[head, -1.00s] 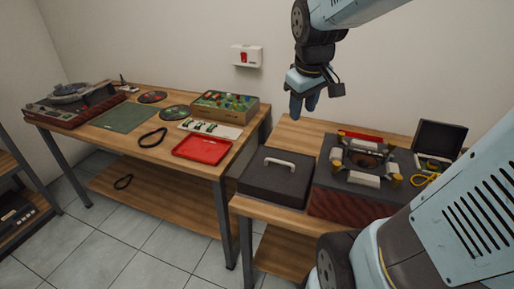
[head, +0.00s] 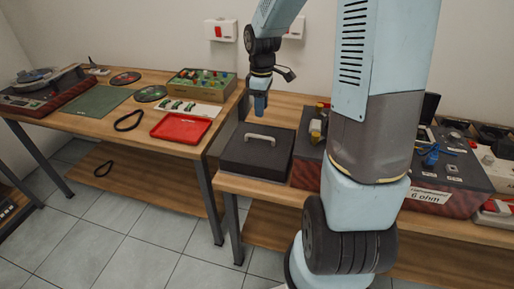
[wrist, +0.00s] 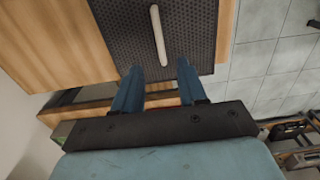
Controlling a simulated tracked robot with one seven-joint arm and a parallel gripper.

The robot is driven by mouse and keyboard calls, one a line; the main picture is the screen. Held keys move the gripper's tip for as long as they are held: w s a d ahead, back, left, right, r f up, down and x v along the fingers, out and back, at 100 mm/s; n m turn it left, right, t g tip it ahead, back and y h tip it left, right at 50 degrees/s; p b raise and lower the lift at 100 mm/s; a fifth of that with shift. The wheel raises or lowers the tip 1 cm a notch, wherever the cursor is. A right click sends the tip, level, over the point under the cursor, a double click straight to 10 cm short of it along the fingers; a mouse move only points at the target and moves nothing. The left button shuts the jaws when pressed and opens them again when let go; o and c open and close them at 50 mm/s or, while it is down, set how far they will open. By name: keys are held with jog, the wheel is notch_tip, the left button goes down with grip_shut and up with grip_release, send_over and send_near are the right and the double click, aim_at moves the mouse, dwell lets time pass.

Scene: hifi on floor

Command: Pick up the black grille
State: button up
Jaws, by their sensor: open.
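The black grille (head: 257,153) is a flat dark panel with a pale bar handle across its top. It lies on the right-hand wooden table, at that table's left end. In the wrist view the grille (wrist: 187,35) shows its perforated surface and the pale handle (wrist: 158,35). My gripper (head: 261,104) hangs above the back part of the grille in the head view. In the wrist view my gripper (wrist: 157,75) is open, with two blue fingers apart and nothing between them. The handle's end lies just ahead of the gap between the fingertips.
Right of the grille, partly behind my arm, stands dark equipment with a "6 ohm" label (head: 426,195). A red tray (head: 180,127) lies on the left table. A gap separates the two tables. Bare wood (wrist: 60,50) shows beside the grille.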

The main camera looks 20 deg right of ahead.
aim_at(260, 137)
notch_tip(260, 137, down, 8)
jog(key=shift+f, duration=0.15)
jog(key=shift+w+a+f, duration=0.1)
jog(key=shift+w+f, duration=0.05)
jog(key=shift+f, duration=1.15)
jog(key=shift+w+a+f, duration=0.1)
jog(key=shift+f, duration=1.2)
jog(key=shift+d, duration=0.1)
jog(key=shift+c, duration=0.3)
grip_shut()
